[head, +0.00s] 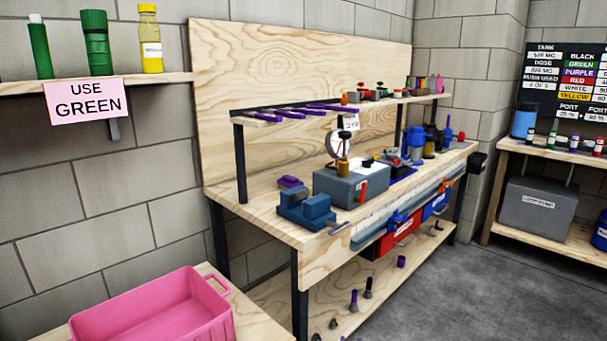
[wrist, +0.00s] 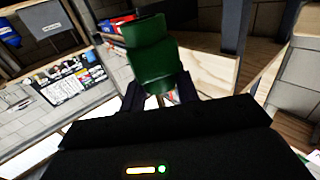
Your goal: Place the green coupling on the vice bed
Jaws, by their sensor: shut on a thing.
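My gripper (wrist: 160,95) shows only in the wrist view, where it is shut on a green coupling (wrist: 150,65). The coupling has two wide dark green sections and sticks out beyond the dark fingers, hiding part of them. The arm and the held coupling do not show in the head view. The blue vice (head: 306,208) sits at the near left end of the wooden workbench in the head view, with a gap between its raised blocks. Its bed looks empty, though part of it is hidden by the front block.
A grey box (head: 350,184) with a gauge stands right behind the vice, and a purple piece (head: 290,182) lies beside it. A low shelf (head: 345,107) overhangs the bench back. A pink crate (head: 155,308) is in front. Green pieces (head: 95,38) stand on the wall shelf.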

